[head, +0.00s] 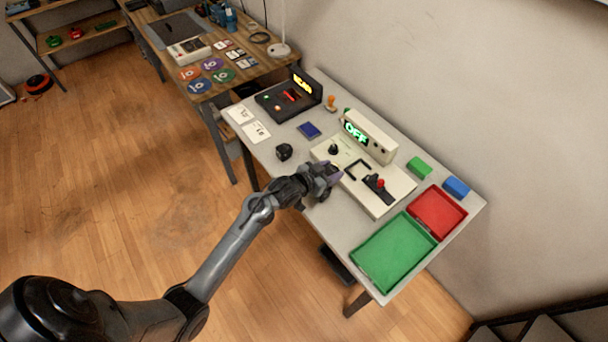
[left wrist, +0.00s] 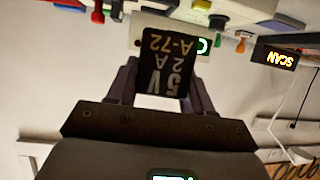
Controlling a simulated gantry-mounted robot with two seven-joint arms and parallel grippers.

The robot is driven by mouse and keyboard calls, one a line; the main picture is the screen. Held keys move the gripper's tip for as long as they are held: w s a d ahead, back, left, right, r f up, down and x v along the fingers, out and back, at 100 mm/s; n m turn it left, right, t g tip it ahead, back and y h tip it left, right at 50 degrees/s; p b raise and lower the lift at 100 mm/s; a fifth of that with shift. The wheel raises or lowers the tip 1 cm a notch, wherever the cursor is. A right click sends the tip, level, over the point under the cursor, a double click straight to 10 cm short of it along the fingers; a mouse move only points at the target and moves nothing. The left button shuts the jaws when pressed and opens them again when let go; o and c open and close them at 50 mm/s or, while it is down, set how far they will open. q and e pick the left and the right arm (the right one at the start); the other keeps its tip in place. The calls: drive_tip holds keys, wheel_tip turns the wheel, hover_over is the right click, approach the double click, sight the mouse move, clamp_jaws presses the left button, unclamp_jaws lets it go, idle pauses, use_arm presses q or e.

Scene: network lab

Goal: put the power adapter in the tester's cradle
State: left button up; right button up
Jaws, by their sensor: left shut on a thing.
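My left gripper (head: 327,178) is over the front edge of the tester, left of its cradle. In the left wrist view the gripper (left wrist: 163,78) is shut on a black power adapter (left wrist: 167,72), labelled 5V 2A A-72. The adapter is hard to make out in the head view. The tester (head: 376,204) is a pale box whose raised display (head: 356,132) reads OFF in green. Its cradle (head: 357,169) is a black-outlined frame that looks empty. A red-knobbed lever (head: 379,183) is right of the cradle, and a black knob (head: 333,149) is left of it. My right gripper is not in view.
A small black block (head: 284,152) stands left of the tester. A green tray (head: 394,252) and a red tray (head: 437,212) are at the right. A blue card (head: 309,130) and a dark SCAN device (head: 285,99) are farther left. Green and blue blocks lie behind the trays.

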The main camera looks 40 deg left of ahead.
use_arm(q)
drive_tip(key=a+f, duration=0.2)
drive_tip(key=a, duration=0.1)
drive_tip(key=a+f+b, duration=0.1)
drive_tip(key=a+f, duration=0.1)
drive_tip(key=a, duration=0.2)
drive_tip(key=a+f, duration=0.2)
drive_tip(key=a, duration=0.1)
drive_tip(key=shift+w+a+f+b, duration=0.2)
drive_tip(key=shift+w+a+b, duration=0.1)
drive_tip(key=shift+a, duration=0.1)
drive_tip(key=shift+f+b, duration=0.3)
drive_tip(key=shift+f, duration=0.65)
drive_tip(key=shift+d+f, duration=0.1)
drive_tip(key=shift+f, duration=0.7)
drive_tip(key=shift+f, duration=0.15)
drive_tip(key=o, duration=1.3)
drive_tip(key=shift+c, duration=0.2)
